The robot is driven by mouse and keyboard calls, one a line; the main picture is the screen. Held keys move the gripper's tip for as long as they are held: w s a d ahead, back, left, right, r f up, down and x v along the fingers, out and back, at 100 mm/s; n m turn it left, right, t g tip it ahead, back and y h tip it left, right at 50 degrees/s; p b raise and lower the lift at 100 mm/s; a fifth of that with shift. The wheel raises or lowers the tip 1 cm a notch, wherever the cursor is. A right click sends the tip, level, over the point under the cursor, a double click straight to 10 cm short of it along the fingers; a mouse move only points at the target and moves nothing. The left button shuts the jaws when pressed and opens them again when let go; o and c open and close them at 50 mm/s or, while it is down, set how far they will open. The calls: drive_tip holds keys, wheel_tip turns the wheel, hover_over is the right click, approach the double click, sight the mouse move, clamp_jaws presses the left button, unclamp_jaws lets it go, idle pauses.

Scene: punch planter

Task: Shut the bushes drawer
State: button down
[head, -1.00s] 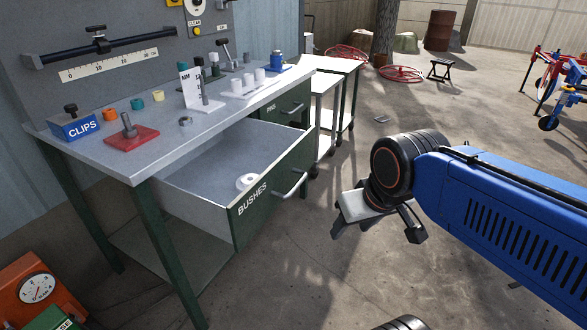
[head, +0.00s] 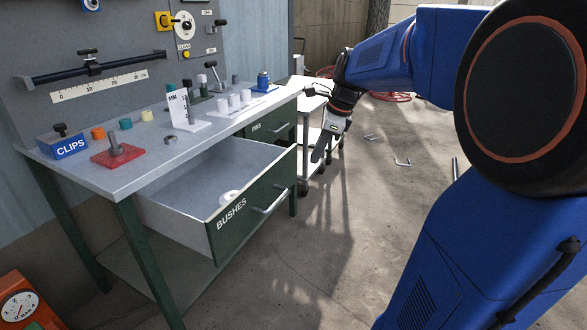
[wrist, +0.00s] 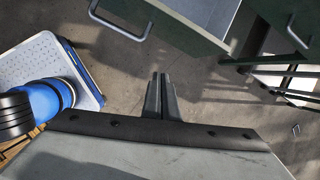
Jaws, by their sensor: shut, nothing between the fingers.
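The bushes drawer (head: 232,234) stands pulled open below the bench top, with its green labelled front facing the open floor. Its metal handle (head: 270,200) is on that front and also shows in the wrist view (wrist: 120,24).
The workbench (head: 118,180) holds a clips box (head: 70,148), a red block with a peg (head: 115,154) and several white cylinders. The pins drawer (head: 258,130) appears shut, with its own handle. Floor in front of the drawer is clear.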

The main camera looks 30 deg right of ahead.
sight(296, 166)
drive_tip(key=w+d+m, duration=0.3)
drive_tip(key=w+m, duration=0.1)
drive_tip(key=shift+w+a+f, duration=0.75)
drive_tip(key=shift+w+f, duration=0.2)
drive_tip(key=shift+f, duration=0.6)
drive_tip(key=shift+w+a+f, duration=0.75)
drive_tip(key=shift+w+f, duration=0.25)
drive_tip(key=shift+f, duration=0.5)
drive_tip(key=shift+w+a+f, duration=0.75)
drive_tip(key=shift+w+f, duration=0.2)
drive_tip(key=shift+f, duration=0.6)
drive_tip(key=w+a, duration=0.5)
drive_tip(key=w, duration=0.1)
drive_tip(key=w+a, duration=0.5)
drive_tip(key=w, duration=0.2)
drive_tip(key=w+a, duration=0.5)
drive_tip(key=w, duration=0.2)
drive_tip(key=shift+w+a+r, duration=0.1)
drive_tip(key=shift+w, duration=0.05)
drive_tip(key=shift+w+r, duration=0.1)
